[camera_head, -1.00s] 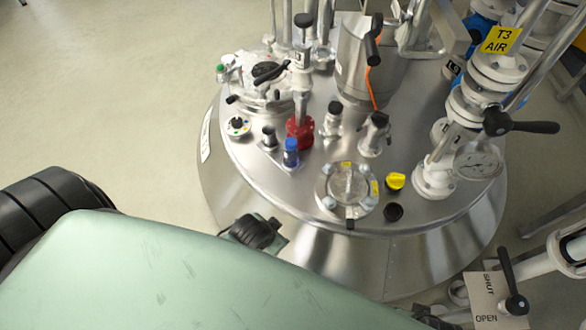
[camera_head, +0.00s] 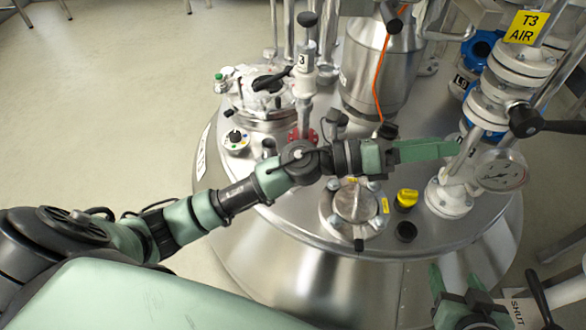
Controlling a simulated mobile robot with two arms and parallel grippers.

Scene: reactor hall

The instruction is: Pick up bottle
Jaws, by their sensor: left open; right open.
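I cannot make out a clear bottle. A small upright piece with a blue cap, seen earlier on the vessel lid, is now hidden behind my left arm. A small green-topped piece (camera_head: 219,78) stands at the lid's left back. My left gripper (camera_head: 456,148) reaches across above the lid, fingers pointing right toward the pipe by the gauge. It is open and holds nothing visible; the view is nearly edge-on. My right gripper (camera_head: 454,274) is at the lower right, in front of the vessel, fingers pointing up, open and empty.
The steel vessel lid (camera_head: 300,218) carries several fittings, including a yellow cap (camera_head: 407,198), a black cap (camera_head: 406,232) and a round flange (camera_head: 354,203). A pressure gauge (camera_head: 499,170) and valve pipes crowd the right. Open floor (camera_head: 100,110) lies left.

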